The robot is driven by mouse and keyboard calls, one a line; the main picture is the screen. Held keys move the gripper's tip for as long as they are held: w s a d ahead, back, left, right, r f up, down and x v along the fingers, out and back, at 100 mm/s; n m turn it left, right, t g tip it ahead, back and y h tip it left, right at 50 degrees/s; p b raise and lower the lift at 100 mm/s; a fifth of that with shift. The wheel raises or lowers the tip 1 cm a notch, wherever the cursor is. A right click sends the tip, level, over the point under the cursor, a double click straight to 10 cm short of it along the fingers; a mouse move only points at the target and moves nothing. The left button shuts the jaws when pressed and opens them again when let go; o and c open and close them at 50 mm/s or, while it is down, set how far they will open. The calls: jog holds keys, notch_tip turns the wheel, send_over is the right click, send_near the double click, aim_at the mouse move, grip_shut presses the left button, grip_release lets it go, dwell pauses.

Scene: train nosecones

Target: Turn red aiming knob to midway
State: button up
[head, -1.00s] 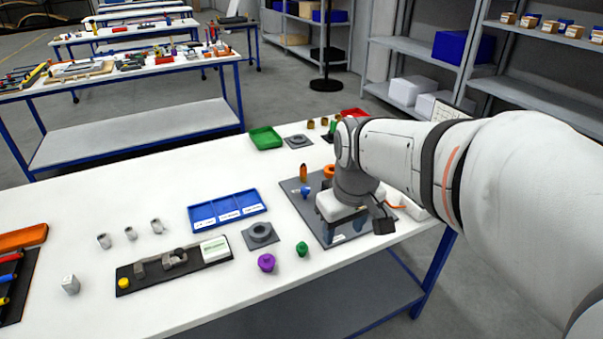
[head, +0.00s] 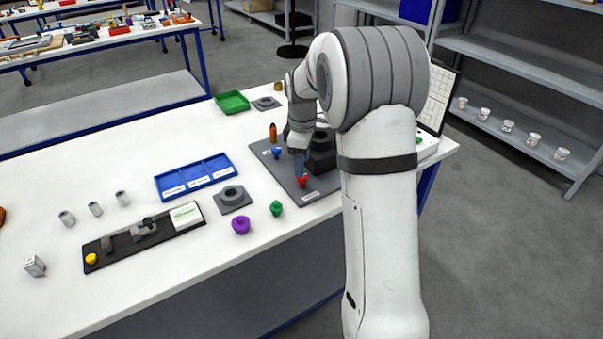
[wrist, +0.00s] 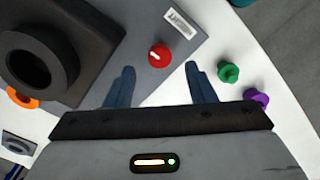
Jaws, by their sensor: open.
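The red aiming knob (head: 302,181) stands near the front edge of a grey panel (head: 322,188) on the white table. In the wrist view the red knob (wrist: 159,57) is round, with a short white mark on top slanting from upper left to lower right. My gripper (wrist: 160,72) is open, its two blue fingers apart on either side of the knob's line, with nothing between the tips. The knob shows just beyond the tips; I cannot tell the height gap. In the head view my gripper (head: 298,160) is just behind the knob, partly hidden by my arm.
A dark block with a round opening (wrist: 92,32) stands close beside the knob. A blue tray (head: 163,186) is farther left.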

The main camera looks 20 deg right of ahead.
aim_at(302, 181)
jog(key=shift+f, duration=2.35)
jog(key=shift+c, duration=0.2)
jog(key=c, duration=0.9)
